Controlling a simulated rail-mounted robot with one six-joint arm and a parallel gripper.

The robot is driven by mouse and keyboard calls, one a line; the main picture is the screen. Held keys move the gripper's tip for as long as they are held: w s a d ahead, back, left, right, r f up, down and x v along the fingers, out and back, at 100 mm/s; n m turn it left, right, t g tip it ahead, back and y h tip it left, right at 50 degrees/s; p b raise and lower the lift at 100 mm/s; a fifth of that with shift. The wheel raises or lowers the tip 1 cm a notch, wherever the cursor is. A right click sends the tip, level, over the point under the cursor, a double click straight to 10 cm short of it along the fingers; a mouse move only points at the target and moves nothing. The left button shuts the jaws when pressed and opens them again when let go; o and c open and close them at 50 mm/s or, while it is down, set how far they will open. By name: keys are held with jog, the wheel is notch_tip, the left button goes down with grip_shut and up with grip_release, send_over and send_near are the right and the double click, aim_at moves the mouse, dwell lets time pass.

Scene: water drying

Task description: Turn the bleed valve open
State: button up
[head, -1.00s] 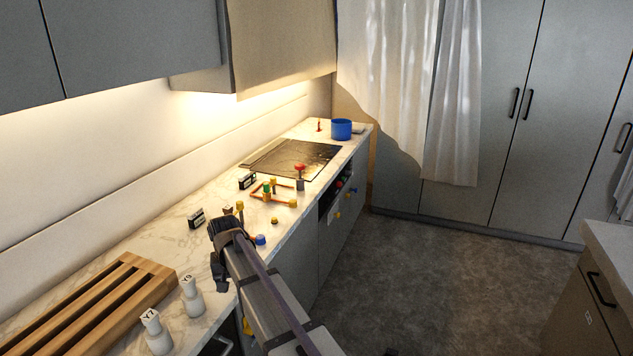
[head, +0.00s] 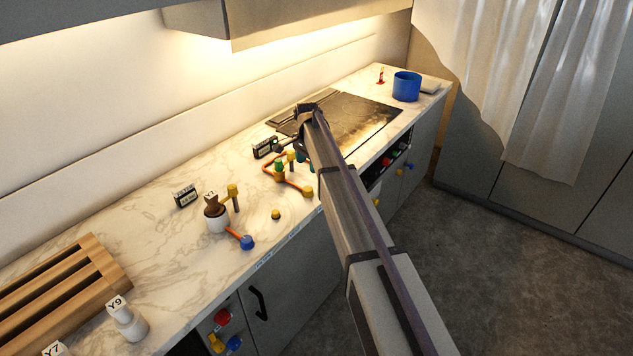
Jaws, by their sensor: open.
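My gripper (head: 303,118) is at the far end of my arm, over the near-left part of the dark cooktop. It is small here and I look along the arm from behind; nothing shows held in it. Left of the arm, an orange pipe frame (head: 291,182) lies on the counter with green and yellow knobs (head: 280,166). Nearer stands a white bottle with a brown top (head: 216,219), beside a yellow-topped post (head: 233,194) and an orange tube ending in a blue cap (head: 247,242). I cannot tell which fitting is the bleed valve. My arm hides the counter beyond the pipe frame.
A blue pot (head: 407,87) stands at the far counter end near a small red item (head: 381,76). Small dark displays (head: 185,196) stand along the back. A wooden rack (head: 75,285) and white tagged bottles (head: 129,320) are at near left. The upper cabinet overhangs the counter.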

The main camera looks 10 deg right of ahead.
aim_at(309, 188)
notch_tip(309, 188, down, 11)
jog(key=b, duration=1.1)
jog(key=shift+f, duration=0.1)
jog(key=shift+c, duration=0.2)
jog(key=c, duration=0.9)
